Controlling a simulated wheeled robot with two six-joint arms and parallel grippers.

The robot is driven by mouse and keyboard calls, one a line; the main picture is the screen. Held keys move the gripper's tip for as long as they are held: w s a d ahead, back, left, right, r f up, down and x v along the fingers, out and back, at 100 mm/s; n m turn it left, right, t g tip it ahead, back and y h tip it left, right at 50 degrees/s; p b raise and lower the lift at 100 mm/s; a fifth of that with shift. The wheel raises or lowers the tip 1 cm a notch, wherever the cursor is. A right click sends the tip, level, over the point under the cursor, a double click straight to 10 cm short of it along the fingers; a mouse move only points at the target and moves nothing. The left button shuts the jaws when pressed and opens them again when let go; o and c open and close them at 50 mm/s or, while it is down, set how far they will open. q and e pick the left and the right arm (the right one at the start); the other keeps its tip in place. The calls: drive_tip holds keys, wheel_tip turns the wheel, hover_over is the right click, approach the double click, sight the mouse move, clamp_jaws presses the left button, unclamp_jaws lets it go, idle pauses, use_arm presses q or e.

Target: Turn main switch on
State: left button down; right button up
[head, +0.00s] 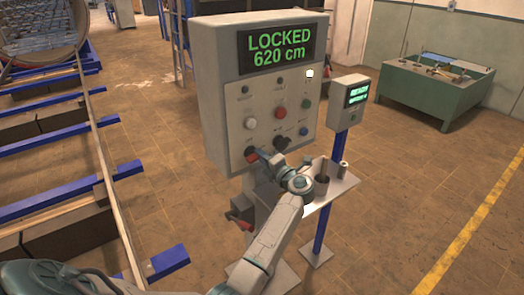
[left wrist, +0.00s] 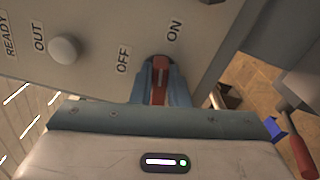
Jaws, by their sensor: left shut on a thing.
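The grey control panel (head: 222,95) stands in the middle of the head view, its screen reading "LOCKED 620 cm" in green. The red main switch (head: 251,155) is at the panel's lower left. My left gripper (head: 262,155) reaches it from the lower right and partly hides it. In the left wrist view, the red switch (left wrist: 160,82) sits between the two blue-grey fingers of my left gripper (left wrist: 162,90), which is shut on it. The OFF label is to its left and the ON label above right. My right gripper is not in view.
Several buttons, including a red one (head: 280,112), are above the switch. A red-handled lever (head: 242,214) is below the panel. A small shelf (head: 338,187) and a smaller screen box (head: 347,102) stand to the right.

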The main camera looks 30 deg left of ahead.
use_arm(q)
drive_tip(key=shift+f+m+p, duration=0.15)
drive_tip(key=shift+m+p, duration=0.8)
drive_tip(key=shift+m, duration=0.45)
drive_tip(key=c, duration=1.4)
unclamp_jaws()
drive_tip(key=shift+f, duration=0.1)
drive_tip(key=b+v, duration=0.4)
drive_tip(key=v, duration=0.6)
drive_tip(key=shift+d+b, duration=0.35)
drive_tip(key=shift+b, duration=0.05)
